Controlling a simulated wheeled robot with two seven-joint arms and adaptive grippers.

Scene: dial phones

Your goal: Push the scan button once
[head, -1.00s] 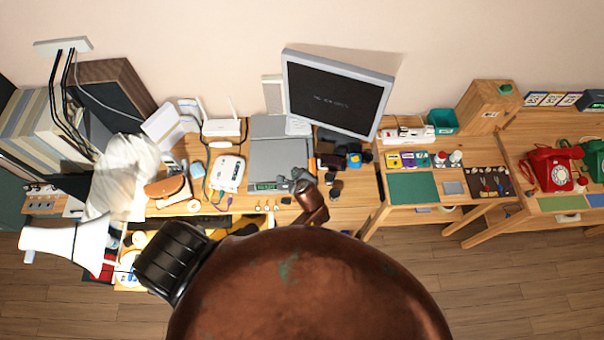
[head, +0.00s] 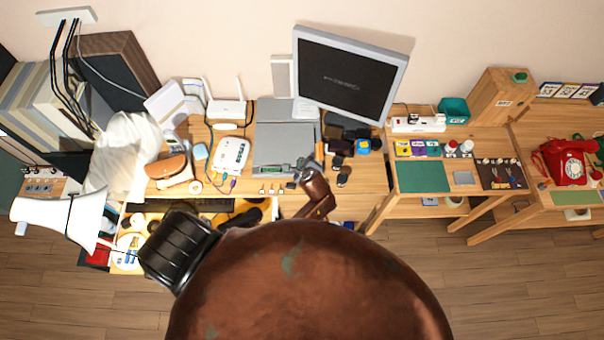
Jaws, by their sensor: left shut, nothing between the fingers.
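A grey flatbed scanner (head: 286,143) lies on the wooden desk below the monitor. A small green display (head: 277,169) shows on its front panel. My left gripper (head: 302,171) is shut and empty at the right end of that front panel. It appears over or against the panel, but I cannot tell whether it touches. The scan button cannot be made out; it is too small or hidden by the gripper. My right gripper is not in view.
A monitor (head: 351,79) stands behind the scanner. A white router-like box (head: 232,153) with cables is to its left, and dark small items (head: 340,147) are to its right. A side table holds a green mat (head: 423,176) and a red phone (head: 566,161) stands farther right.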

